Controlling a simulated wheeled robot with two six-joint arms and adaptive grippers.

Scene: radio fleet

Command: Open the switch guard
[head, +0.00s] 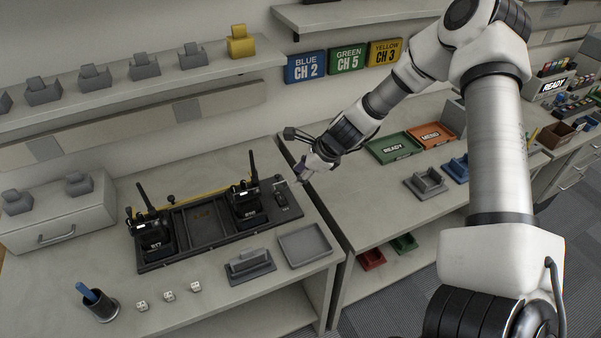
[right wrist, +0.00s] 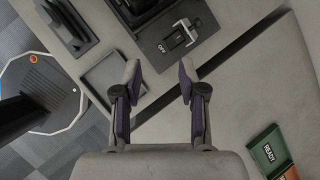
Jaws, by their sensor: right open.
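The switch guard (right wrist: 190,28) is a small pale frame on a dark plate, beside an OFF label, at the top of the right wrist view. In the head view, the switch unit (head: 281,197) sits at the right end of the dark radio tray (head: 160,262). I cannot tell for sure whether the guard is raised. My right gripper (head: 307,172) is just right of and above the switch unit. In the right wrist view its two fingers (right wrist: 159,72) are apart with nothing between them, short of the guard. My left gripper is not in view.
Two black radios (head: 151,232) (head: 246,204) with antennas stand in the tray near the switch. A grey empty tray (head: 305,246) and a grey block holder (head: 249,265) lie in front. Green (head: 394,148) and orange (head: 432,136) trays lie on the right bench, across a gap.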

